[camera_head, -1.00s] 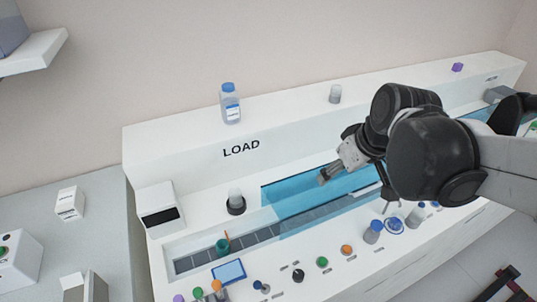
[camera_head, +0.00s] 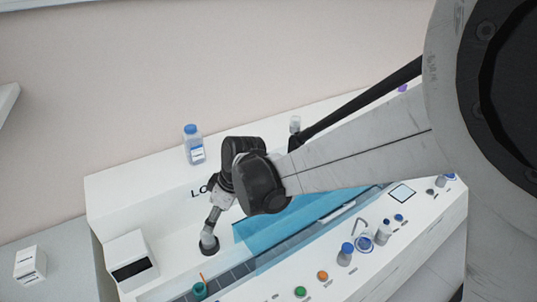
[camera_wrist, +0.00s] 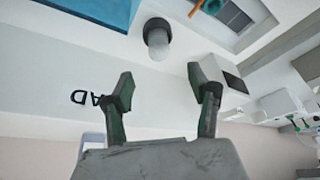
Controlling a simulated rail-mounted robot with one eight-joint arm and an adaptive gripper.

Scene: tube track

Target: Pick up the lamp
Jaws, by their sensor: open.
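The lamp, a small pale translucent dome on a dark round base (camera_wrist: 157,38), shows at the top of the wrist view. It stands on the white console. In the head view only its lower part and black base (camera_head: 209,247) are clear, as my gripper overlaps it. My gripper (camera_wrist: 162,88) is open, its two dark green-edged fingers apart and empty. The lamp lies beyond the fingertips, roughly in line with the gap between them, not between them. In the head view my gripper (camera_head: 215,215) hangs just above the lamp; whether it touches cannot be told there.
A blue-capped bottle (camera_head: 195,146) stands on the console's back ledge. A white box with a dark screen (camera_head: 131,261) is left of the lamp. A teal cup (camera_head: 199,289) is in front, and a blue clear cover (camera_head: 290,226) lies to the right. Buttons line the front edge.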

